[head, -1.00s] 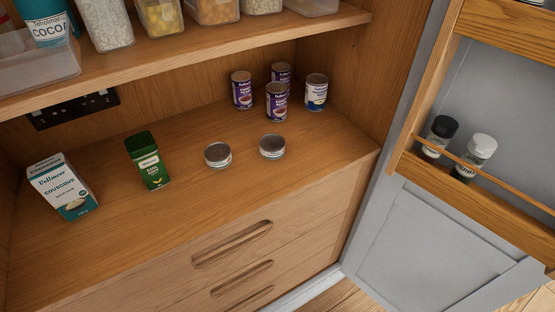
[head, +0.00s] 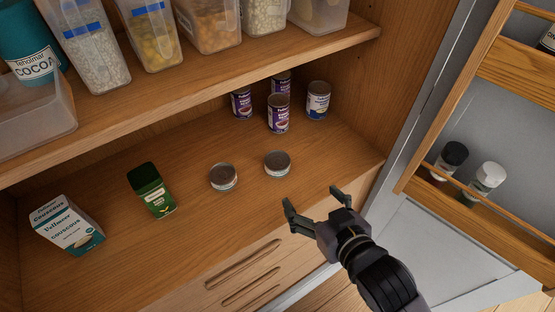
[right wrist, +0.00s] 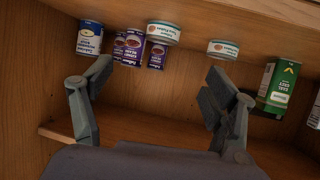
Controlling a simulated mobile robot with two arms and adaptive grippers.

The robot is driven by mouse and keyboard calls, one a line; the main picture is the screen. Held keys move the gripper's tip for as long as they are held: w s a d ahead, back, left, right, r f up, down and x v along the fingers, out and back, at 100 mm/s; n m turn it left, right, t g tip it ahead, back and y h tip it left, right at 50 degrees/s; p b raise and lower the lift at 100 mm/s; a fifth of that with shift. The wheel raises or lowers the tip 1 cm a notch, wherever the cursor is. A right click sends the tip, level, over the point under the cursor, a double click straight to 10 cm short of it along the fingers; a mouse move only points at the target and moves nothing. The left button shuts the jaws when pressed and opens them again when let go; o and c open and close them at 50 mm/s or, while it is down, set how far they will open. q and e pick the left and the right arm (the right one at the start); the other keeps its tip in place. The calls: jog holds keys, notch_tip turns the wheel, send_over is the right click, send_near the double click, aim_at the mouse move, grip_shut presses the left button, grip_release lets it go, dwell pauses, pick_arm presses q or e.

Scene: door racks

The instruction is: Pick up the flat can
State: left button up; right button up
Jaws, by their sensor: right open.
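Two flat cans stand on the cupboard's lower shelf. The right flat can (head: 277,163) and the left flat can (head: 223,177) are side by side with a gap between them. In the right wrist view, where the order is reversed, they show as one flat can (right wrist: 163,33) and another flat can (right wrist: 223,49). My right gripper (head: 312,198) is open and empty, in front of the shelf, to the lower right of the right flat can and apart from it. In the right wrist view its fingers (right wrist: 158,68) are spread wide below the cans. My left gripper is not in view.
Several tall cans (head: 278,114) stand at the back right. A green tin (head: 152,191) and a couscous box (head: 67,226) stand to the left. An upper shelf (head: 270,55) with clear containers overhangs. The open door with its rack (head: 470,190) is on the right.

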aim_at(280, 165)
jog(key=w, duration=0.1)
jog(key=w+a, duration=0.1)
jog(key=w+a+p, duration=0.1)
jog(key=shift+w+f, duration=0.2)
jog(key=shift+w, duration=0.05)
jog(key=p+x, duration=0.1)
jog(key=x, duration=0.6)
jog(key=shift+w+a+f, duration=0.1)
jog(key=shift+w+f, duration=0.05)
jog(key=shift+w, duration=0.1)
jog(key=shift+p+x, duration=0.9)
jog(key=shift+x, duration=1.45)
jog(key=shift+w+a+f, duration=0.3)
jog(key=shift+w+f, duration=0.05)
jog(key=shift+f, duration=0.05)
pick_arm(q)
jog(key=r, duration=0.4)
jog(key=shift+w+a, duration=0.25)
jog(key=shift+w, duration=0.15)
pick_arm(e)
jog(key=shift+c, duration=0.3)
jog(key=c, duration=1.2)
